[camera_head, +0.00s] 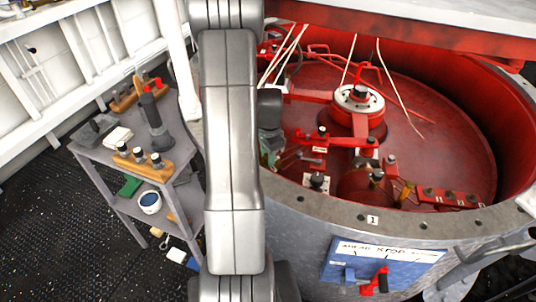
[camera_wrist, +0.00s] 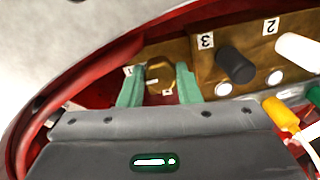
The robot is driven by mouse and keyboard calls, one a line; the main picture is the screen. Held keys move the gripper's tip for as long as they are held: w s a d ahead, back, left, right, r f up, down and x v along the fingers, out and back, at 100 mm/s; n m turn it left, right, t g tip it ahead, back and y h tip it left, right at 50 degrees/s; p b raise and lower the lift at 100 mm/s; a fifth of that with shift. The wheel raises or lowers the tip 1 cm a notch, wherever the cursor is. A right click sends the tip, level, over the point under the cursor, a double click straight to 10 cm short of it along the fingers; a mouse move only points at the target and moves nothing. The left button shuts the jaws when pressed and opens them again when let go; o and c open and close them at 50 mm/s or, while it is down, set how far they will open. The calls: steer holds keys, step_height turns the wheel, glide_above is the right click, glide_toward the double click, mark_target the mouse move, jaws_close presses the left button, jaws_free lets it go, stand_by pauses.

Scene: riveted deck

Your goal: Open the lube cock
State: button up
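My gripper (camera_wrist: 160,84) shows in the wrist view with its two green fingers apart. A brass, many-sided knob or cap (camera_wrist: 160,74) appears between the fingertips, with a small gap or light touch at its sides; I cannot tell if they press on it. No label names the lube cock, so I cannot confirm this is it. Beside it on the right is a brass block (camera_wrist: 233,50) marked 3 and 2, with a black knob (camera_wrist: 236,66) and a white knob (camera_wrist: 298,50). In the head view my arm hides most of the gripper.
The red-lined round well (camera_head: 450,110) has a grey rim (camera_head: 395,218) around it. A red-and-white hub (camera_head: 358,98) and thin pale lines stand inside. A blue panel (camera_head: 375,262) with a red handle (camera_head: 376,282) is on the front wall. A grey shelf stand (camera_head: 182,185) is at left.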

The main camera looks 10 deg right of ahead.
steer(key=c, duration=0.4)
steer(key=shift+n, duration=0.4)
steer(key=n+b, duration=0.1)
steer(key=n, duration=0.1)
steer(key=shift+n, duration=0.4)
steer(key=n+b, duration=0.1)
steer(key=n, duration=0.3)
steer(key=shift+n+b, duration=0.3)
steer(key=n+b, duration=0.1)
steer(key=n, duration=0.4)
steer(key=shift+w, duration=0.1)
steer(key=shift+n+g+b, duration=0.3)
steer(key=shift+n+b, duration=0.05)
steer(key=shift+n, duration=2.05)
